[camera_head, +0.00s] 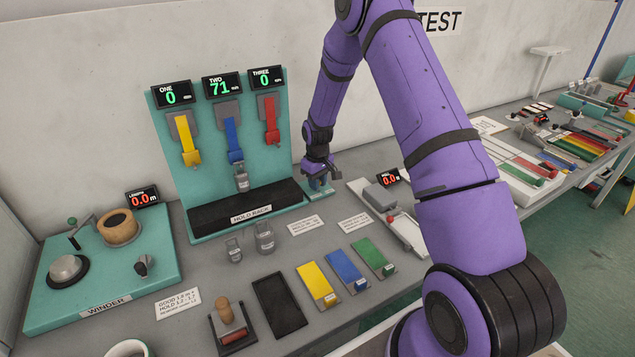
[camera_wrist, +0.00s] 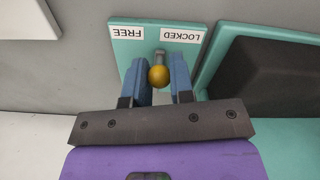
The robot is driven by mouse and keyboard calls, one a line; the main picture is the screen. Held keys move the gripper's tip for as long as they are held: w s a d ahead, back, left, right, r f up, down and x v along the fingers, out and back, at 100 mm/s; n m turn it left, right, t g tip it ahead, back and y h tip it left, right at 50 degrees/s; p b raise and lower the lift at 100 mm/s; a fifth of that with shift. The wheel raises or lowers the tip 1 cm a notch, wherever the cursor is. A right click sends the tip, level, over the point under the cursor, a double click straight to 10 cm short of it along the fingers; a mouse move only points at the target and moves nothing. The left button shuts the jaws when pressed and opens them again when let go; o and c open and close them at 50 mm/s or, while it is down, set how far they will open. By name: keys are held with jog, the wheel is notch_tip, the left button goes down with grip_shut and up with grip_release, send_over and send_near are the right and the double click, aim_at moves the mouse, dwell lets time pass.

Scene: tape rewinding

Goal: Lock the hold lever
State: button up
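The hold lever (camera_wrist: 158,76), a grey stem with a brass ball knob, shows in the wrist view on a teal plate (camera_wrist: 122,52). Its stem is near the plate's middle, beside the inner end of the LOCKED label (camera_wrist: 184,34); the FREE label (camera_wrist: 127,31) is to the left. My gripper (camera_wrist: 160,72) is open, its two blue fingers on either side of the knob. Whether either finger touches the knob I cannot tell. In the head view my gripper (camera_head: 318,183) is low over the small plate right of the hold rack; it hides the lever there.
The teal hold rack (camera_head: 215,130) stands close left of my gripper, with a weight (camera_head: 242,182) hanging from the blue strap. A grey device (camera_head: 383,195) on a white base is to the right. Bare grey bench and paper cards lie in front.

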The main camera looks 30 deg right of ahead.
grip_shut()
jog(key=shift+w+a+m, duration=0.1)
jog(key=shift+a+m, duration=0.35)
jog(key=shift+m, duration=0.5)
jog(key=shift+w+a+m, duration=0.1)
jog(key=shift+a+m, duration=0.3)
jog(key=shift+m, duration=0.55)
jog(key=o, duration=0.8)
grip_release()
notch_tip(320, 180, up, 11)
jog(key=shift+f, duration=0.1)
